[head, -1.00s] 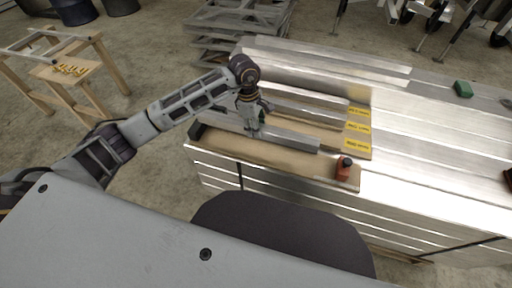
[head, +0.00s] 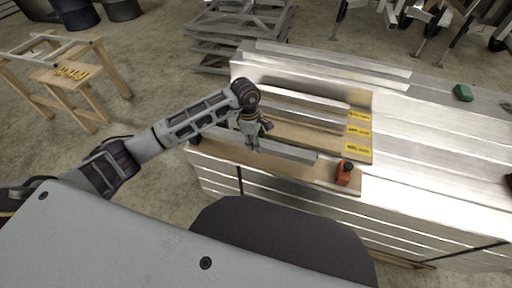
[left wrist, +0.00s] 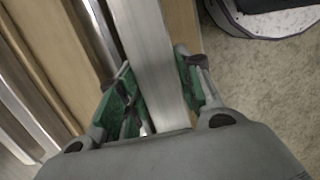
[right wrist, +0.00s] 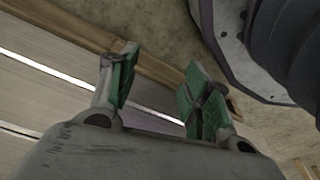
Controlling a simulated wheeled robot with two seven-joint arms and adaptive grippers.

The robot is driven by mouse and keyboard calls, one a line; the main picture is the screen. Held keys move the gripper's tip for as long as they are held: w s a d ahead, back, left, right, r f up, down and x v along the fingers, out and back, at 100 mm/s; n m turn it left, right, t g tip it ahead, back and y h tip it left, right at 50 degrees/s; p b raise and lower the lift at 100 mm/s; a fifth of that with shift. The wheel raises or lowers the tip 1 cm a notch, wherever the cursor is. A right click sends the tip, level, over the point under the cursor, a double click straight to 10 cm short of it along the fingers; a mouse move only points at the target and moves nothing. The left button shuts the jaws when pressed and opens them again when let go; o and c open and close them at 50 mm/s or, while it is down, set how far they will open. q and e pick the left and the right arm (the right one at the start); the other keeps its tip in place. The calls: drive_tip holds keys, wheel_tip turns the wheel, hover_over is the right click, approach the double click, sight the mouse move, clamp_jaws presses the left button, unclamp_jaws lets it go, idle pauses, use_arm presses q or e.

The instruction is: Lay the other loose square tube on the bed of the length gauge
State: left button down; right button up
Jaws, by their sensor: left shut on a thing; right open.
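My left gripper (head: 253,149) is shut on a grey square tube (head: 290,151), which lies lengthwise along the length gauge. The tube also runs between the green-padded fingers in the left wrist view (left wrist: 147,45). The gauge's wooden bed (head: 300,174) is on the near edge of the metal stack, with a dark block (head: 195,139) at its left end and an orange-red block (head: 344,173) at its right end. The tube is over or on the bed; I cannot tell whether it touches. My right gripper (right wrist: 155,88) is open and empty, seen only in its wrist view.
Behind the gauge is a wooden board with several yellow labels (head: 358,132) and pale metal lengths (head: 300,102). A green object (head: 463,92) lies at the right on the bright metal top (head: 420,130). A wooden trestle (head: 75,75) stands at the left.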

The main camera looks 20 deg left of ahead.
use_arm(q)
drive_tip(key=shift+f, duration=0.55)
wheel_tip(320, 180, down, 2)
drive_tip(key=shift+f, duration=0.3)
drive_tip(key=shift+b, duration=0.3)
use_arm(e)
drive_tip(key=shift+w+a+r, duration=0.15)
drive_tip(key=shift+w+r, duration=0.2)
drive_tip(key=shift+r, duration=0.25)
use_arm(q)
drive_tip(key=shift+f, duration=0.1)
drive_tip(key=c, duration=1)
unclamp_jaws()
drive_tip(key=shift+o, duration=0.2)
use_arm(e)
drive_tip(key=shift+w+a+r, duration=0.15)
drive_tip(key=shift+w+r, duration=0.05)
drive_tip(key=shift+r, duration=0.1)
drive_tip(key=shift+s+f, duration=0.1)
